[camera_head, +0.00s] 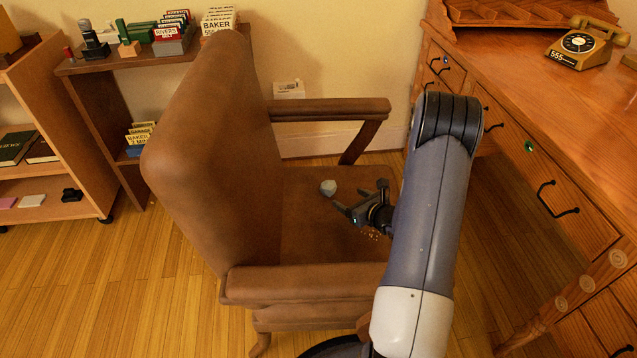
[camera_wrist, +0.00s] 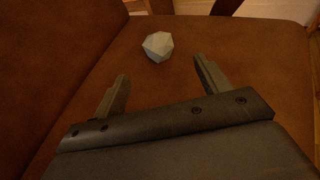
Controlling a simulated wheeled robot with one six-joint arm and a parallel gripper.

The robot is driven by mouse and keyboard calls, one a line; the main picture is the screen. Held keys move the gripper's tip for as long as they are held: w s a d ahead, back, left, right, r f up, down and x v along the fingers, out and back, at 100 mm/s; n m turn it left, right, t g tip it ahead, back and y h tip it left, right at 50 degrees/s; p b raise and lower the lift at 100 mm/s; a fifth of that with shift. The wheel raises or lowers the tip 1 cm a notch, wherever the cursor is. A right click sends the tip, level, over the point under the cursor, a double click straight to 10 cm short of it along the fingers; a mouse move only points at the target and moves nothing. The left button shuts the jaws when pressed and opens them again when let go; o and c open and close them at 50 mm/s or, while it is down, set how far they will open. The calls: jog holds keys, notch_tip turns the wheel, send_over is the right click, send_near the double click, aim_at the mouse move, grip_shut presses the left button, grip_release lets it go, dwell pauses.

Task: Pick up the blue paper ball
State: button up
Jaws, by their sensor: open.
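A small faceted paper ball (camera_head: 328,187) lies on the seat of the brown leather armchair (camera_head: 205,150). It looks pale grey-blue in the head view. In the wrist view the ball (camera_wrist: 158,46) looks greyish white and sits on the brown seat (camera_wrist: 240,50), beyond the fingertips and between their lines. My gripper (camera_head: 362,198) is over the seat, to the right of the ball and apart from it. In the wrist view my gripper (camera_wrist: 160,75) has its two fingers spread wide with nothing between them.
The chair's backrest stands left of the ball, with an armrest (camera_head: 330,109) behind and another (camera_head: 300,279) in front. A wooden desk (camera_head: 530,95) with a telephone (camera_head: 583,43) is at the right. Shelves (camera_head: 90,150) stand at the left. Wooden floor is clear at lower left.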

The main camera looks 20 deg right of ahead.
aim_at(333, 190)
jog(key=b+x, duration=0.1)
jog(key=x, duration=0.4)
jog(key=b+x, duration=0.1)
jog(key=x, duration=0.4)
jog(key=shift+w+a+f, duration=0.15)
jog(key=shift+w+a, duration=0.1)
jog(key=shift+a, duration=0.05)
jog(key=c, duration=1)
